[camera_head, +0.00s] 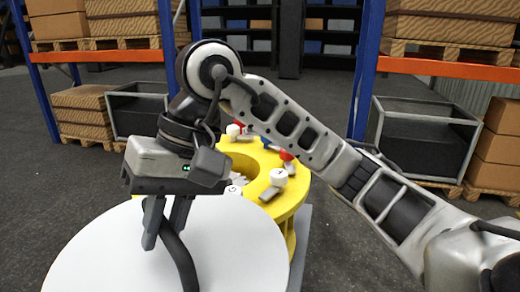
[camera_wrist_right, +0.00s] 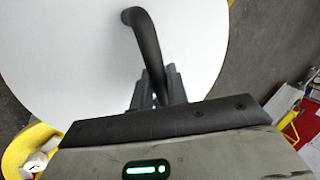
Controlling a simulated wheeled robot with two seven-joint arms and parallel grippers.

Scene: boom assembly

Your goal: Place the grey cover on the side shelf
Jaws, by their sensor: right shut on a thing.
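The grey cover (camera_head: 100,262) is a large, pale round disc with a dark curved handle (camera_head: 184,268). It fills the lower left of the head view and also shows in the right wrist view (camera_wrist_right: 70,50). My right gripper (camera_head: 165,238) is above the disc, shut on the dark handle; in the wrist view the handle (camera_wrist_right: 146,40) runs up from between the fingers (camera_wrist_right: 158,90). The cover hides part of a yellow round stand (camera_head: 292,195) behind it. My left gripper is not in view. I cannot make out the side shelf for certain.
White knobs (camera_head: 278,177) and small grey and red parts sit on the yellow stand. Blue and orange racks (camera_head: 455,69) with boxes, pallets and dark crates (camera_head: 425,130) stand behind. Red and white items (camera_wrist_right: 295,122) show at the wrist view's right. Grey floor (camera_head: 330,245) lies between.

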